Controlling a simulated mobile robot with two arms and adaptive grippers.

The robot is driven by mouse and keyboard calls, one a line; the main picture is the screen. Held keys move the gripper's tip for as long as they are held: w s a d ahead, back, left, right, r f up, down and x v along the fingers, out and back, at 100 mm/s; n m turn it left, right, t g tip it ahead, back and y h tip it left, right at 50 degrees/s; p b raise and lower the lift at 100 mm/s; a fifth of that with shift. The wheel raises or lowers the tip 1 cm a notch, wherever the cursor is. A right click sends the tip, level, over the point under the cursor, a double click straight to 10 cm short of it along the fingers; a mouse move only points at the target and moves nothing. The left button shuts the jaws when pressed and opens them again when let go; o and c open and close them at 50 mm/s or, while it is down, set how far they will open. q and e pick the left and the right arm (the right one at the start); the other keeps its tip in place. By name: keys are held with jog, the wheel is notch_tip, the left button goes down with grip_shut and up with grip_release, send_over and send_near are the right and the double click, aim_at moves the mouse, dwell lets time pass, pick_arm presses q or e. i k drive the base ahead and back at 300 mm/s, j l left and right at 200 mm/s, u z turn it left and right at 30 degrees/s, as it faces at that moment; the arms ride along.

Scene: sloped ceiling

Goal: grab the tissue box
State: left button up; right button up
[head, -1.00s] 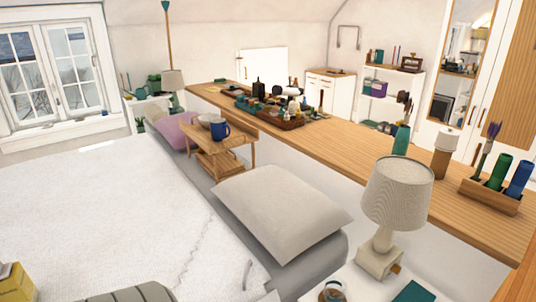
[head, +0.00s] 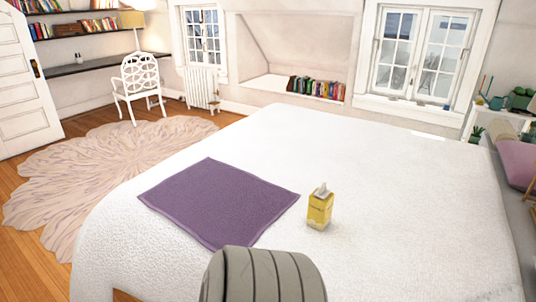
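The tissue box (head: 319,210) is a small yellow carton with a white tissue sticking out of its top. It stands upright on the white bed cover, right of the middle of the head view. It is just to the right of a purple cloth and apart from it. Nothing covers the box. Neither of my grippers is in view.
The wide white bed (head: 420,215) fills the foreground, mostly clear around the box. A flat purple cloth (head: 215,203) lies on it. A pale rug (head: 60,200), a white chair (head: 140,85) and a radiator (head: 201,88) are beyond at left.

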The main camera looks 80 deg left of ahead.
aim_at(319, 211)
jog(key=u, duration=2.2)
